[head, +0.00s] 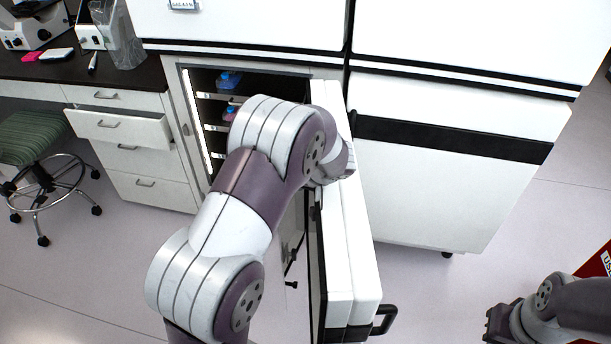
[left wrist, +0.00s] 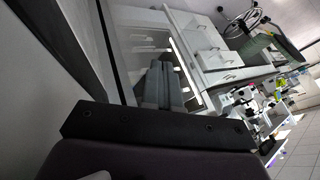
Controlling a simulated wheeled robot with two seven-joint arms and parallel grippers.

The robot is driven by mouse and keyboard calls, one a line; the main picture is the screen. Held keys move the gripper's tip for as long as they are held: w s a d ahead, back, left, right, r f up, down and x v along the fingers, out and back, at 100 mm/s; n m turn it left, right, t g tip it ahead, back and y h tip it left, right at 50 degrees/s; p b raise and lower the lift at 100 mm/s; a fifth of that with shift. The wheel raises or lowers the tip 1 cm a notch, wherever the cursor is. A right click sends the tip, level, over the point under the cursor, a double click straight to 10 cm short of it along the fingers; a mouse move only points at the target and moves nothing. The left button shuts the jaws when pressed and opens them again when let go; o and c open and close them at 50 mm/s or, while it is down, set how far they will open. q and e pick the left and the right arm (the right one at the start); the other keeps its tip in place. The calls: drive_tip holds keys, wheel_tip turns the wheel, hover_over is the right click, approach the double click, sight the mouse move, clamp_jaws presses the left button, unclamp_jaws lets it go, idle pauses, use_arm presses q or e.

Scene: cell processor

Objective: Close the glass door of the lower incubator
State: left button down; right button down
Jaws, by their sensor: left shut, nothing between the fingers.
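The lower incubator (head: 176,105) stands open at the centre left in the head view, with lit shelves inside. Its white outer door (head: 362,255) is swung out toward me. A dark-edged panel (head: 316,275) lies along the inner side of that door; it looks like the glass door, but my arm hides much of it. My left arm reaches across the opening, and its gripper is hidden in the head view. In the left wrist view, my left gripper (left wrist: 164,70) is shut and empty, pointing toward the incubator opening. My right gripper (head: 492,325) is at the lower right, away from the incubator.
Blue- and pink-topped items (head: 229,80) sit on the shelves. A drawer (head: 120,127) is partly pulled out at the left, beside a green stool (head: 35,135). The outer door's black handle (head: 388,318) sticks out to the right.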

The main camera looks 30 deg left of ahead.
use_arm(q)
drive_tip(key=shift+x, duration=1.1)
